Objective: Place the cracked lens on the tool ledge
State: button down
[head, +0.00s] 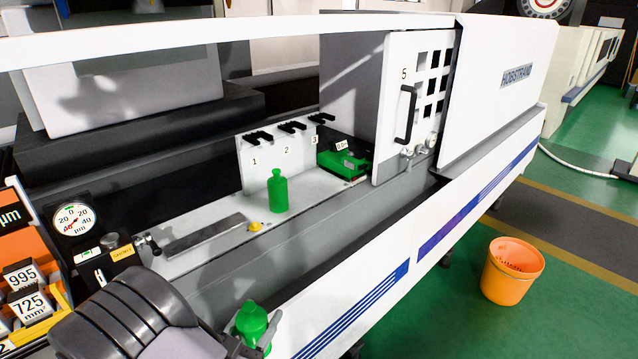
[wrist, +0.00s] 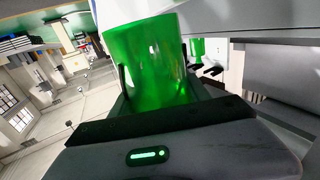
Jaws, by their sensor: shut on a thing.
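A light ledge (head: 312,190) runs along the machine, up and right of my gripper in the head view.
A white panel (head: 264,172) with black hooks numbered 1 to 3 stands behind the ledge. A green device (head: 343,162), a yellow knob (head: 254,226) and a grey bar (head: 205,236) are on the ledge. A dial gauge (head: 74,220) is at left. An orange bucket (head: 510,275) stands on the floor.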

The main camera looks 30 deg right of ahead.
aim_at(319, 187)
jog(key=l+u, duration=0.35)
jog(key=l, duration=2.05)
